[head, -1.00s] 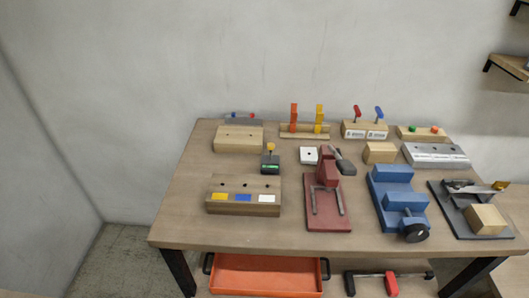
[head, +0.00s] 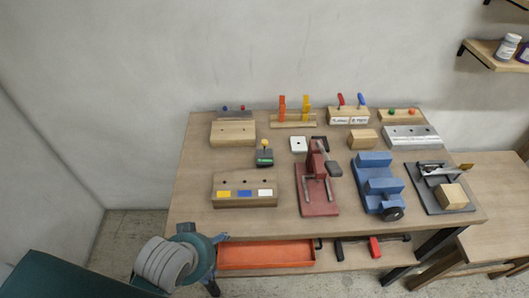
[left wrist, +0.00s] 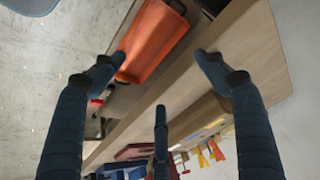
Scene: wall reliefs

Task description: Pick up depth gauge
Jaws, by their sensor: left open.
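A small dark block with a green front and a yellow knob (head: 264,155) stands mid-left on the wooden table (head: 235,222); it looks like the depth gauge, though I cannot read a label. My left gripper (head: 205,258) is low at the left, beside the table's front left corner and well away from the block. In the left wrist view its dark blue fingers (left wrist: 158,75) are spread with nothing between them. I cannot make out the block in that view. My right gripper is not in view.
A wooden block with yellow, blue and white labels (head: 245,190) stands in front of the dark block. A red clamp fixture (head: 318,195) and a blue vise (head: 377,182) stand to the right. An orange tray (head: 266,255) is below the tabletop.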

